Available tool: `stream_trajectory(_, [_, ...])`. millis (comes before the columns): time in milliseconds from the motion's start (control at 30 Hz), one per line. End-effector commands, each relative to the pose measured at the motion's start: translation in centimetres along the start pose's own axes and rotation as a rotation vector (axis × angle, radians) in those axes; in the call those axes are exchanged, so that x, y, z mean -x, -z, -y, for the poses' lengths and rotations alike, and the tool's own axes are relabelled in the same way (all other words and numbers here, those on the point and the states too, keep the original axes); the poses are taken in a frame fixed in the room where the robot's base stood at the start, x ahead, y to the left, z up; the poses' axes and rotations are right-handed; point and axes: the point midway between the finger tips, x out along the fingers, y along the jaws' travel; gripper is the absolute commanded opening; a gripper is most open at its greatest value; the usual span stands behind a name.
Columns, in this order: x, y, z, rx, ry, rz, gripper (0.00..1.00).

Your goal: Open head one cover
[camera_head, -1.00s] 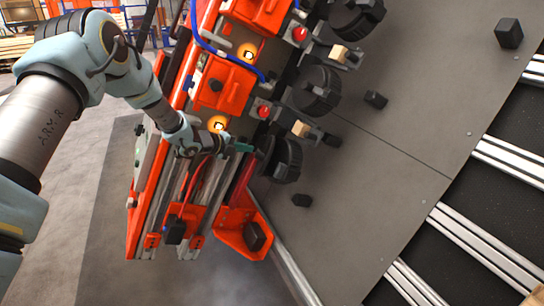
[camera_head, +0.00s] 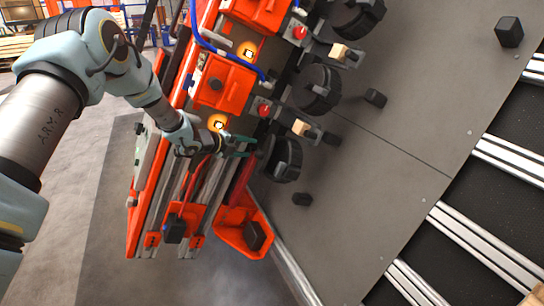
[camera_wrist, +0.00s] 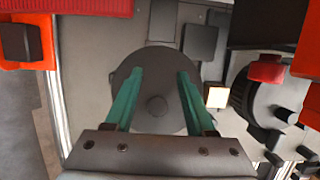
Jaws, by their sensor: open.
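A dark round disc with a small knob (camera_wrist: 155,106) at its centre fills the middle of the wrist view. It may be the head one cover, but I see no label. The lowest black round head (camera_head: 285,158) on the gantry in the head view seems to be the same part. My gripper (camera_head: 249,147) is just left of it. The teal fingers in the wrist view (camera_wrist: 159,73) are open, one on each side of the knob, with nothing held. I cannot tell whether they touch the disc.
Two more black round heads (camera_head: 316,90) (camera_head: 357,16) sit higher on the gantry, beside orange housings (camera_head: 222,83) with red buttons. A wooden block (camera_head: 301,128) is close by. An orange bracket (camera_head: 229,226) is below. Grey plate (camera_head: 390,125) lies right; floor (camera_head: 105,240) is open at lower left.

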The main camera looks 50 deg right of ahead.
Motion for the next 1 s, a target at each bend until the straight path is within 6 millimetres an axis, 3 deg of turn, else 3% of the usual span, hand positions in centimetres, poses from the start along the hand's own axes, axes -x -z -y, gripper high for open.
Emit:
stream_trajectory(333, [0.5, -0.2, 0.1, 0.000, 0.000, 0.000, 0.55])
stream_trajectory(1000, [5.4, -1.7, 0.1, 0.000, 0.000, 0.001, 0.55])
